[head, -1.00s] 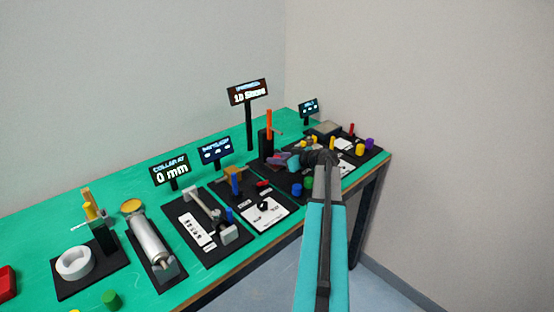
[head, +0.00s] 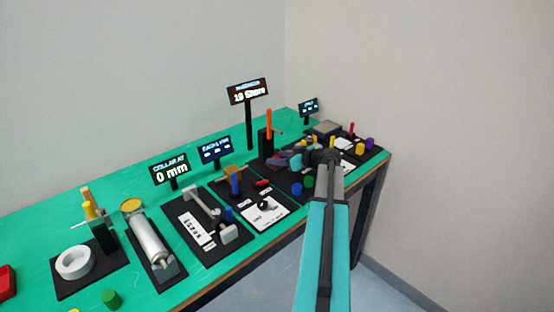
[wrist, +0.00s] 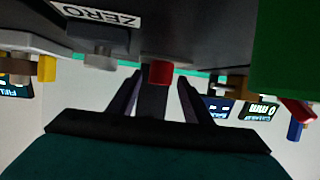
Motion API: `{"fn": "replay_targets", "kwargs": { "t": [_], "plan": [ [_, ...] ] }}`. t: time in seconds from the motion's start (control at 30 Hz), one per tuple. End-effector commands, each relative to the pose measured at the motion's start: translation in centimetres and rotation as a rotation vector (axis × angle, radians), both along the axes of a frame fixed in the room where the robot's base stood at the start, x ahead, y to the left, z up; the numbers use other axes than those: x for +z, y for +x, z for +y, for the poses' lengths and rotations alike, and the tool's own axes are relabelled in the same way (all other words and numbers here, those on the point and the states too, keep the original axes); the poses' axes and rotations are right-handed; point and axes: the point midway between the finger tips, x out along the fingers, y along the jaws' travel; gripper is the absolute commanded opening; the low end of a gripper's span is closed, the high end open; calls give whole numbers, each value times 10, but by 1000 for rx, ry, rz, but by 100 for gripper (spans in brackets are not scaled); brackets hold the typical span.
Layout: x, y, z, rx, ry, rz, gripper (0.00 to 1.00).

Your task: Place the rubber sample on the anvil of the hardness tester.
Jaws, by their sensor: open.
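The hardness tester (head: 265,143) is the dark upright stand with an orange lever, near the far part of the green bench. Its sign (head: 248,93) reads about 10 Shore. My gripper (head: 280,160) is in front of the tester, low over the bench, and covers the anvil area. In the wrist view its two dark fingers (wrist: 160,90) are apart. A red block-like end (wrist: 160,73) shows between or beyond them; I cannot tell whether it is the rubber sample or part of a device. The rubber sample cannot be made out for certain.
Blue (head: 297,189) and green (head: 309,182) cylinders stand near the bench's front edge, close below my gripper. Devices on dark plates line the bench on the left. A scale-like box (head: 327,128) and yellow, purple and red pieces lie to the right.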

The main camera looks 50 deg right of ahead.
Motion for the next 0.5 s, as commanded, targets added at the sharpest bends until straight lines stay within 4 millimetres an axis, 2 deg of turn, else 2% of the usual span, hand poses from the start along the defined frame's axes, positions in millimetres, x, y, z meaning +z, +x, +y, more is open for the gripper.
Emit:
{"fn": "replay_targets", "kwargs": {
  "t": [0.5],
  "plan": [
    [29,-76,-5,-4,-2,0,45]
  ]
}}
